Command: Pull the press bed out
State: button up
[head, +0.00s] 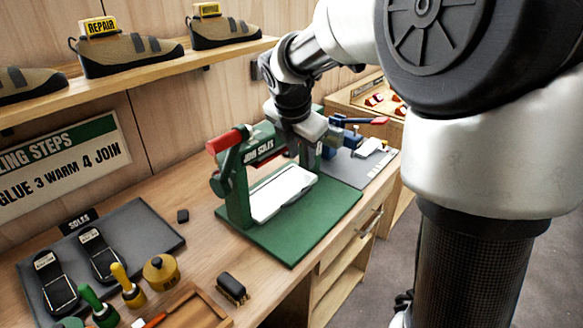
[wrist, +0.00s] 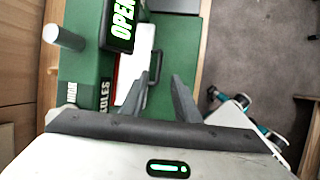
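The green press (head: 236,185) stands on a green base plate (head: 300,232) on the workbench. Its white press bed (head: 285,192) lies low within the frame, with a dark edge along its front. In the wrist view the bed (wrist: 143,45) shows a dark loop handle (wrist: 155,66) on its side. My gripper (wrist: 162,76) is open and empty, its two fingertips apart near this handle. I cannot tell whether they touch it. In the head view my gripper (head: 306,132) is over the press, its fingertips hard to make out.
A red-gripped lever (head: 228,139) is at the press's upper left. A blue clamp tool (head: 345,137) stands behind right. The base plate before the bed is clear.

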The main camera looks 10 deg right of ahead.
aim_at(307, 189)
jog(key=b+x, duration=0.2)
jog(key=x, duration=1.4)
jog(key=shift+b, duration=0.3)
jog(key=shift+s, duration=0.1)
grip_shut()
